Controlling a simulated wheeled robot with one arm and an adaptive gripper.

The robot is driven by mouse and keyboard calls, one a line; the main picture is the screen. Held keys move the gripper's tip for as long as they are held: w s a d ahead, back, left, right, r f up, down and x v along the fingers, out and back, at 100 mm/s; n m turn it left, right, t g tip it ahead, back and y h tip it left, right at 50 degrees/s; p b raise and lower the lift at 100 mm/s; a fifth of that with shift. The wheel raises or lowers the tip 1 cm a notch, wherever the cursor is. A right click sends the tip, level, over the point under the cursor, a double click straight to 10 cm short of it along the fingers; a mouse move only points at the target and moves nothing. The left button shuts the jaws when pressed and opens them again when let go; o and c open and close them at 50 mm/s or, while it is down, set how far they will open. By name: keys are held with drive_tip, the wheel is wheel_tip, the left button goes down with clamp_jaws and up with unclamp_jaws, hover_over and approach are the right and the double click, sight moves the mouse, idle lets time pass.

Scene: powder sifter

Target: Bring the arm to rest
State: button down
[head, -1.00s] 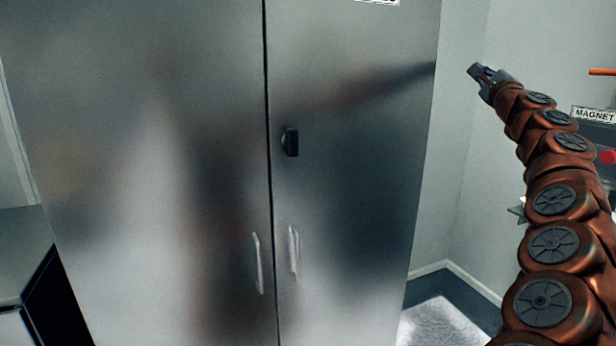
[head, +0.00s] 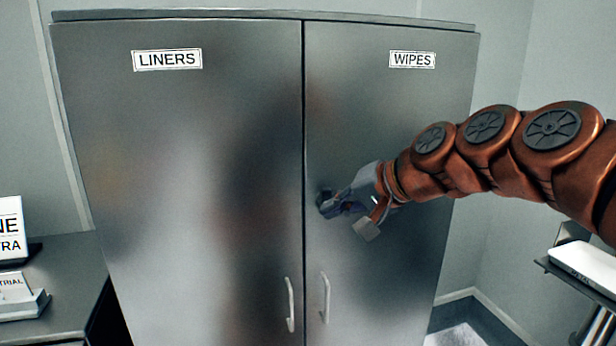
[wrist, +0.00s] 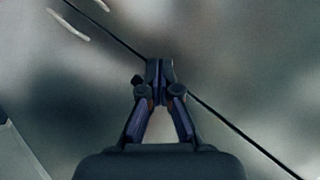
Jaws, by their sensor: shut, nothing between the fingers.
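My arm reaches in from the right in the head view, with my gripper (head: 328,207) in front of the right door of a grey metal cabinet (head: 220,150). The gripper is shut and empty; its fingertips meet in the wrist view (wrist: 160,68).
The doors carry a LINERS label (head: 167,60) and a WIPES label (head: 412,60). A grey counter (head: 75,270) with signs stands at the left. A shelf with a white item (head: 585,262) is at the right, below my arm. Bare wall lies right of the cabinet.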

drive_tip(key=s+d+f+n+g+h+p, duration=0.1)
drive_tip(key=s+d+f+g+h+p, duration=0.1)
drive_tip(key=s, duration=0.9)
drive_tip(key=s+d+f+n+g+h+p, duration=0.1)
drive_tip(key=s+d+f+g+h+p, duration=0.2)
drive_tip(key=s+d+f, duration=0.4)
drive_tip(key=s+d+f+n+g+h+p, duration=0.1)
drive_tip(key=s+d+f+g+h+p, duration=0.2)
drive_tip(key=s+f, duration=0.4)
drive_tip(key=s+d, duration=0.1)
drive_tip(key=s, duration=0.6)
drive_tip(key=shift+s+d+f+g+p, duration=0.25)
drive_tip(key=shift+s+d+g+p, duration=0.05)
drive_tip(key=shift+g, duration=0.1)
drive_tip(key=shift+d, duration=0.15)
